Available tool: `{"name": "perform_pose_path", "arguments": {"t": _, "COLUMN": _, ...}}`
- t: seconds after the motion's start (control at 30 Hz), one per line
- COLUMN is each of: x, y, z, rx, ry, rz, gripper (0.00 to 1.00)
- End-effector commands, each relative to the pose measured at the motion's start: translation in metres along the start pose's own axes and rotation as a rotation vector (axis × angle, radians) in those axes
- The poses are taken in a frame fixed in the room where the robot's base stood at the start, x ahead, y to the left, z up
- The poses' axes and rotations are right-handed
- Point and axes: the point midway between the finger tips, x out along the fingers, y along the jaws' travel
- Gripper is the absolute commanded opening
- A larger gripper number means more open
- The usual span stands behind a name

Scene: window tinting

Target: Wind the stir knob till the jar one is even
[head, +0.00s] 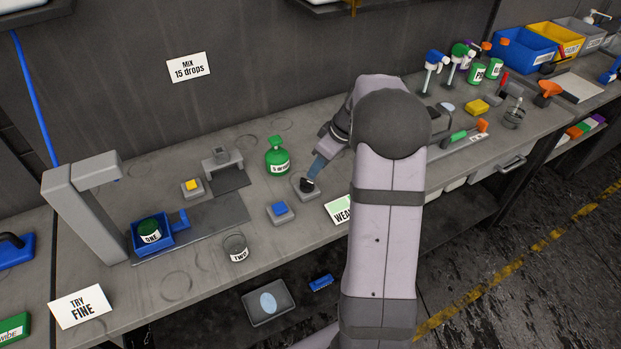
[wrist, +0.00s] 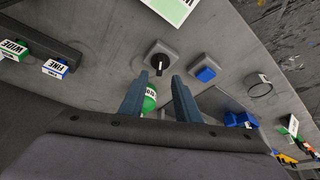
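The stir knob (head: 307,184) is a dark knob on a grey square base, mid-bench. In the wrist view the knob (wrist: 160,62) shows a white mark line. My gripper (head: 314,170) is right above it; in the wrist view its two blue-grey fingers (wrist: 160,76) are apart, with the knob just past and between their tips. I cannot tell if they touch it. Jar one (head: 150,235), labelled ONE, sits in the blue holder (head: 183,238) of the grey stand at left. Its contents look green; the evenness is too small to tell.
A blue button (head: 279,209) sits close to the knob, and a yellow button (head: 192,185) farther left. A green bottle (head: 277,158) stands just behind the knob. The clear jar TWO (head: 236,248) stands near the front edge. A WEAK card (head: 340,211) lies at right.

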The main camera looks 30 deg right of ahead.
Motion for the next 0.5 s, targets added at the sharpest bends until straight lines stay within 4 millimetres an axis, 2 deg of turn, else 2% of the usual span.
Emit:
{"name": "perform_pose_path", "arguments": {"t": 0.27, "x": 0.002, "y": 0.0, "z": 0.0, "rx": -0.034, "ry": -0.001, "rz": -0.002, "gripper": 0.3}}
{"name": "perform_pose_path", "arguments": {"t": 0.5, "x": 0.024, "y": -0.001, "z": 0.0, "rx": -0.032, "ry": -0.003, "rz": -0.005, "gripper": 0.3}}
